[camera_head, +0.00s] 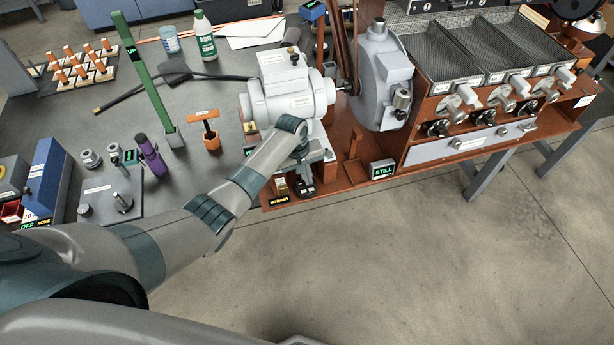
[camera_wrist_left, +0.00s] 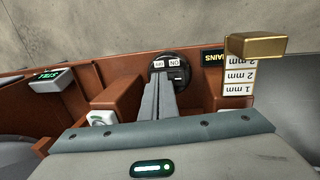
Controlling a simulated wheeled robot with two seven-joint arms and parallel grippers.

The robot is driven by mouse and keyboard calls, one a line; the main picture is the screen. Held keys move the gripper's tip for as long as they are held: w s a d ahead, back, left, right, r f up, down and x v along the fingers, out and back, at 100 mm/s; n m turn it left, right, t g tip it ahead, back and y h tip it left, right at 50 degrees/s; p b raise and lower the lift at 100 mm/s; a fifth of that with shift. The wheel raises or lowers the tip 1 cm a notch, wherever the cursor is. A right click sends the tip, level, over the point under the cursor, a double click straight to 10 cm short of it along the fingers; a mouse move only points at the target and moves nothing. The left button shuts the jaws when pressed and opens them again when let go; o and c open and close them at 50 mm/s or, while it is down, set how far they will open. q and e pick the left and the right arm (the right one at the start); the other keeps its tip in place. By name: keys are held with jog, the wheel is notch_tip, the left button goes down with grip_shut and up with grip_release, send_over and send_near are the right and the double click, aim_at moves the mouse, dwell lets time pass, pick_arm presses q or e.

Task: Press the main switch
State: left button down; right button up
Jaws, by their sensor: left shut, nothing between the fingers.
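The main switch (camera_wrist_left: 163,64) is a round black plate with small white labels, one reading ON upside down, on the red-brown roaster base in the left wrist view. In the head view it shows as a dark shape (camera_head: 306,189) at the base's front edge. My left gripper (camera_wrist_left: 166,84) is shut and empty. Its grey fingertips point at the switch and overlap its lower edge in the picture; I cannot tell whether they touch. A lit mains display (camera_wrist_left: 212,58) sits beside the switch, also visible in the head view (camera_head: 279,200). My right gripper is not in view.
A brass block (camera_wrist_left: 255,46) over white millimetre labels stands close beside the switch. Red-brown blocks flank the fingers. A STILL display (camera_head: 382,169) sits on the base. The grey motor (camera_head: 290,95) stands behind my wrist. The floor in front is clear.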

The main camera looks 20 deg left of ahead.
pick_arm(q)
jog(key=shift+d+f, duration=0.15)
jog(key=shift+d, duration=0.05)
jog(key=shift+f+y, duration=0.15)
jog(key=shift+y, duration=0.15)
jog(key=shift+s+a+p, duration=0.5)
jog(key=shift+a+p, duration=0.2)
jog(key=shift+p, duration=0.1)
jog(key=shift+a, duration=0.15)
